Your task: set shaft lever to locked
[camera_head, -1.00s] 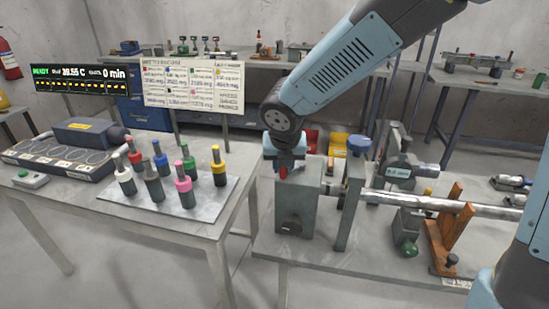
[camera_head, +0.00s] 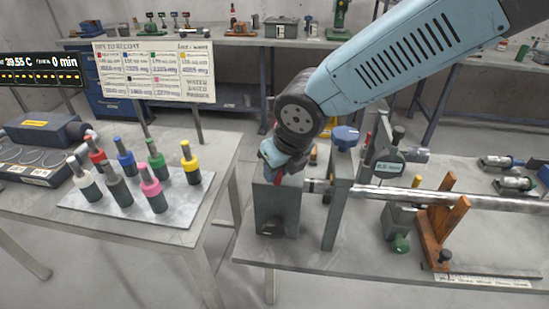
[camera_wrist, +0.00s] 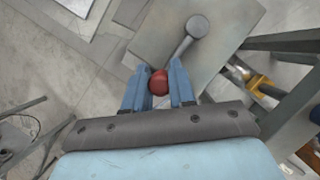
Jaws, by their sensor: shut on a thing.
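The shaft lever shows in the wrist view with a red knob (camera_wrist: 158,82) and a grey arm (camera_wrist: 182,47) running up and right to a round pivot (camera_wrist: 197,27). It sits on top of a grey block, the shaft housing (camera_head: 277,210), at the left end of the long shaft (camera_head: 400,193). My gripper (camera_wrist: 158,88) is shut on the red knob, one finger on each side. In the head view my gripper (camera_head: 281,172) is over the housing's top and hides most of the lever. I cannot read any locked mark.
An orange bracket (camera_head: 443,222) supports the shaft. Several capped bottles stand on a tray (camera_head: 90,205) on the left table.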

